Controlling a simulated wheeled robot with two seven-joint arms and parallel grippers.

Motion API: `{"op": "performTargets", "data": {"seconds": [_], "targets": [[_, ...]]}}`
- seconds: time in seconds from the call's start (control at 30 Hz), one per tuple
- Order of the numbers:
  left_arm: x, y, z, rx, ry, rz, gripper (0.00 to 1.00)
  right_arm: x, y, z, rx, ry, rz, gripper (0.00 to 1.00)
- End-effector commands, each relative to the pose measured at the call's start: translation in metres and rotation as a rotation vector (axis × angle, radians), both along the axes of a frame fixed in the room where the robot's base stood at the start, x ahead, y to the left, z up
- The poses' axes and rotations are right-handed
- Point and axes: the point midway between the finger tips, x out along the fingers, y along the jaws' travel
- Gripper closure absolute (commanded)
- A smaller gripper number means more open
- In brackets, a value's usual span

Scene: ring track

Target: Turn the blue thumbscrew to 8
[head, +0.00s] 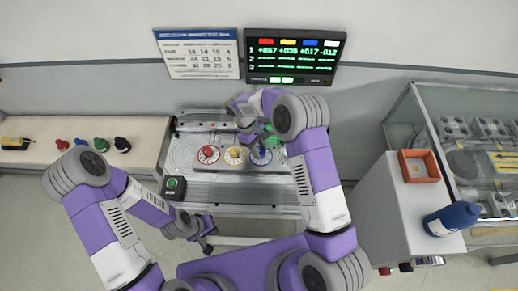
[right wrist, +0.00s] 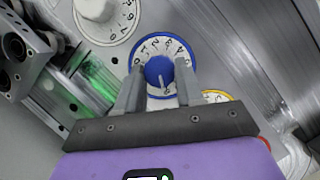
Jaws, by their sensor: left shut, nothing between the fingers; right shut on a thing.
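The blue thumbscrew (right wrist: 158,72) sits in the middle of a blue-rimmed white dial (right wrist: 148,48) with black digits. It also shows in the head view as the blue dial (head: 261,157), partly covered by my right arm. My right gripper (right wrist: 157,88) is shut on the blue thumbscrew, with one finger on each side of it. A pale mark shows on the knob's near side; I cannot tell which digit it points at. My left gripper (head: 207,243) is shut and empty, low in front of the metal bench (head: 235,196).
A red dial (head: 208,154) and a yellow dial (head: 235,154) stand left of the blue one. A white dial (right wrist: 103,14) is close by. A display (head: 293,56) hangs behind. A blue bottle (head: 452,218) and orange tray (head: 419,166) are on the right.

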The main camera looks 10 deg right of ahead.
Motion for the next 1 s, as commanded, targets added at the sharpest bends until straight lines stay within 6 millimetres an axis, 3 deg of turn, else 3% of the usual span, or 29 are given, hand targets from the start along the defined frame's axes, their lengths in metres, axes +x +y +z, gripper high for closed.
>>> {"op": "performTargets", "data": {"seconds": [0.33, 0.37, 0.5, 0.83, 1.0], "targets": [[0.000, 0.000, 0.000, 0.000, 0.000, 0.000, 1.00, 0.001, 0.000, 0.001, 0.000, -0.002, -0.003, 0.94], [0.000, 0.000, 0.000, 0.000, 0.000, 0.000, 1.00, 0.001, 0.000, 0.001, 0.000, -0.002, -0.003, 0.60], [0.000, 0.000, 0.000, 0.000, 0.000, 0.000, 1.00, 0.000, 0.000, 0.001, 0.000, -0.001, -0.002, 0.39], [0.000, 0.000, 0.000, 0.000, 0.000, 0.000, 1.00, 0.001, 0.001, 0.003, 0.000, -0.003, -0.001, 0.37], [0.000, 0.000, -0.001, 0.000, 0.000, 0.000, 1.00, 0.009, 0.007, 0.024, 0.002, -0.007, -0.002, 0.37]]}}
